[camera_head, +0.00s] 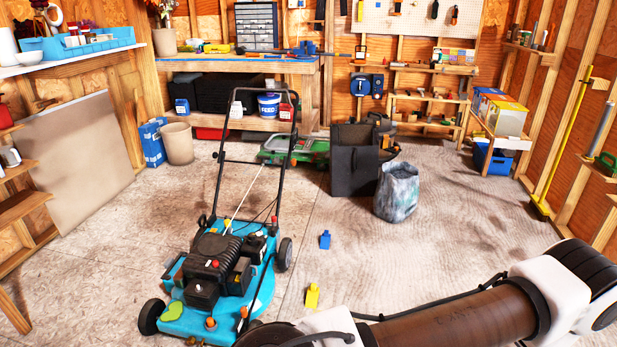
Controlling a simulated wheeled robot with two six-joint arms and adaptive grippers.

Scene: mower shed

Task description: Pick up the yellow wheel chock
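The yellow wheel chock (312,297) lies on the concrete floor in the head view, right of the mower's front and just beyond my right arm. A similar blue block (324,240) stands on the floor farther back. My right arm crosses the lower right of the view in front of the yellow chock. Its gripper does not show. My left gripper and arm are not in view.
A turquoise lawn mower (225,270) stands left of the chock, its handle rising behind. A grey bin (397,191) and a black box (354,160) stand farther back. A workbench (240,68) lines the back wall.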

